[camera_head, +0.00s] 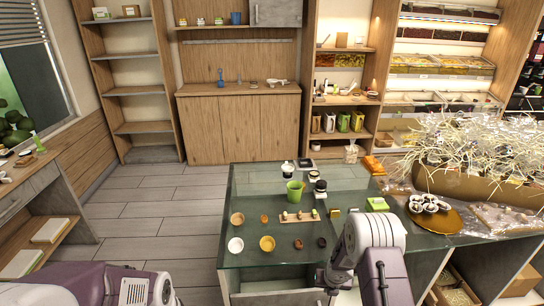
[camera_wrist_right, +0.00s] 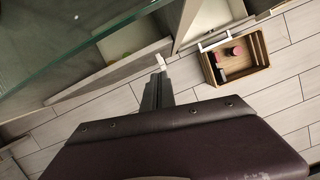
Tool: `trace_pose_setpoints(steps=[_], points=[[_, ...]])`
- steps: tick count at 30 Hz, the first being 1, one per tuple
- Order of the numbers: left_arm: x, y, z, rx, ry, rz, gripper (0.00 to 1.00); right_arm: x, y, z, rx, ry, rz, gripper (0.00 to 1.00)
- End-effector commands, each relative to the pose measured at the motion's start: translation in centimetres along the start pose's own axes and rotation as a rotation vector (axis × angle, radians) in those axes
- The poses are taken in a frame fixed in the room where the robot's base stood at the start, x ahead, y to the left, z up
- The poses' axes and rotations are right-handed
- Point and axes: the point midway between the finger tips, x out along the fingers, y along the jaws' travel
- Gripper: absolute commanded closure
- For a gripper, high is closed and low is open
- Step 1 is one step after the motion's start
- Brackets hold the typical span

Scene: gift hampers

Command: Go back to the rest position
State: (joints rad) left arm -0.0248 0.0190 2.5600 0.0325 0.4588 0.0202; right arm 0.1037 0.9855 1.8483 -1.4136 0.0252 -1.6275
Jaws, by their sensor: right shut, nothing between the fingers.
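My right arm reaches in at the bottom centre of the head view, bent over the front edge of the glass-topped table (camera_head: 262,215). My right gripper (camera_head: 328,284) hangs low at that front edge, partly hidden by the arm. In the right wrist view the gripper (camera_wrist_right: 158,88) shows its fingers together with nothing between them, close to the edge of a drawer or shelf under the glass. My left arm lies at the bottom left of the head view, away from the table. Its gripper is out of the picture.
Small bowls, a green cup (camera_head: 295,191) and a wooden board (camera_head: 299,215) stand on the glass. A wooden crate (camera_wrist_right: 262,68) is on the floor. Floor left of the table is clear.

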Motion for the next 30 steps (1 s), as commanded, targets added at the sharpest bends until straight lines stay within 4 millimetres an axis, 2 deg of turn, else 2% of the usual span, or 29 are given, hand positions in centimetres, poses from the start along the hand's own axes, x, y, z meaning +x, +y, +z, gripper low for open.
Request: trace_pose_setpoints(steps=[1,2,3,5,6,8,9,11,12,15,18,21,24,30], points=[[-0.5,0.0,-0.1,0.000,0.000,0.000,0.64,-2.9,0.8,2.7,-0.010,-0.062,0.011,1.00],[-0.7,0.0,-0.1,0.000,0.000,0.000,0.64,-5.0,1.4,4.0,-0.003,-0.097,0.019,1.00],[-0.9,0.0,-0.1,0.000,0.000,0.000,0.64,-8.0,2.0,5.4,0.035,-0.140,0.028,1.00],[-1.2,0.0,-0.1,0.000,0.000,0.000,0.64,-12.2,2.3,6.3,0.159,-0.186,0.035,1.00],[-1.4,0.0,-0.1,0.000,0.000,0.000,0.64,-14.8,2.4,6.3,0.295,-0.206,0.043,1.00],[-1.6,0.0,-0.2,0.000,0.000,0.000,0.64,-18.5,2.1,5.4,0.561,-0.220,0.057,1.00],[-1.8,0.0,-0.2,0.000,0.000,0.000,0.64,-20.7,1.8,4.2,0.777,-0.216,0.068,1.00],[-2.0,0.0,-0.2,0.000,0.000,0.000,0.64,-23.3,1.4,1.4,1.146,-0.185,0.080,1.00],[-2.1,0.0,-0.2,0.000,0.000,0.000,0.64,-24.4,1.1,-0.9,1.400,-0.150,0.076,1.00],[-2.1,0.0,-0.2,0.000,0.000,0.000,0.64,-25.7,0.9,-6.9,1.994,-0.039,0.014,1.00],[-2.0,0.0,-0.2,0.000,0.000,0.000,0.64,-25.5,1.2,-12.0,2.462,0.054,-0.136,1.00],[-2.0,0.0,-0.2,0.000,0.000,0.000,0.64,-25.5,1.7,-14.4,2.770,0.089,-0.258,1.00],[-2.0,0.0,-0.2,0.000,0.000,0.000,0.64,-25.6,1.8,-14.8,2.910,0.082,-0.302,1.00],[-2.0,0.0,-0.2,0.000,0.000,0.000,0.64,-25.6,1.8,-14.7,2.952,0.075,-0.306,1.00]])
